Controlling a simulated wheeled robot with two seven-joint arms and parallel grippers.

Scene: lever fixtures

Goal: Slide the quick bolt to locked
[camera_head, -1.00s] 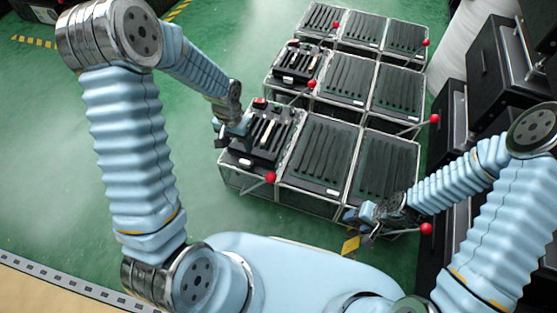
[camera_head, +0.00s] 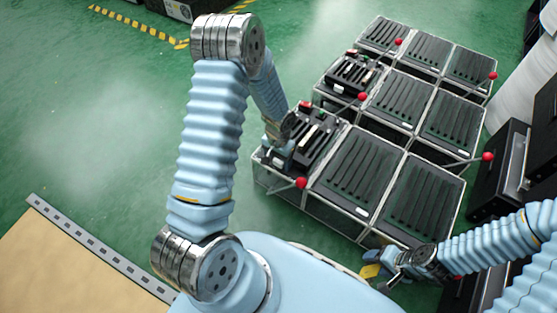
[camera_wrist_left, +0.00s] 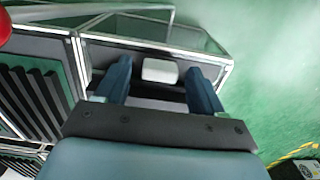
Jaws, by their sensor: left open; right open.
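The front-left fixture (camera_head: 325,135) is a dark box with several black parts and a pale handle on top. I cannot tell for sure which part is the quick bolt. My left gripper (camera_head: 277,157) is at the left edge of this fixture, partly hidden by its own arm. In the left wrist view my left gripper (camera_wrist_left: 160,85) is open, with a small white block (camera_wrist_left: 160,71) on a dark panel showing between its two blue fingers; contact cannot be told. My right gripper (camera_head: 378,272) is open and empty, near the front corner of the fixture group.
Several fixtures (camera_head: 357,172) with slatted tops stand close together. Levers with red balls (camera_head: 301,183) stick out from them. Dark cabinets (camera_head: 500,165) stand at the right. Green floor (camera_head: 110,130) is clear at the left.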

